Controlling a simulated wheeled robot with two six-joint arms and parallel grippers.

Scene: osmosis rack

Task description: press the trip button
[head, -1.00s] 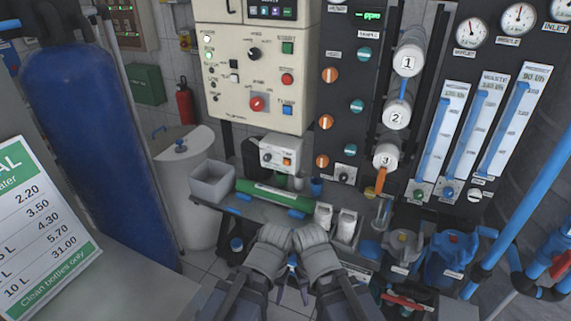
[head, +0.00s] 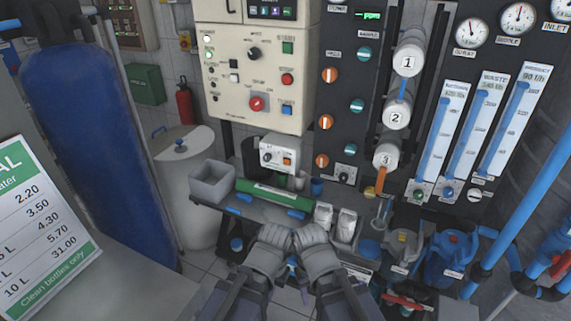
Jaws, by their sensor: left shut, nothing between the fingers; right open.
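The cream control panel (head: 262,68) stands beyond my grippers. My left gripper (head: 273,237) is shut and empty, low in front of the bench. My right gripper (head: 311,235) is open and empty close beside it. Both are well below the panel and apart from every button. Their fingertips are mostly hidden.
A small white box (head: 281,155) with an orange switch sits below the panel. A green cylinder (head: 273,196) and a grey bin (head: 212,182) are on the bench. Numbered white cylinders (head: 396,115) and flow meters (head: 467,125) stand right. A blue tank (head: 95,150) fills the left.

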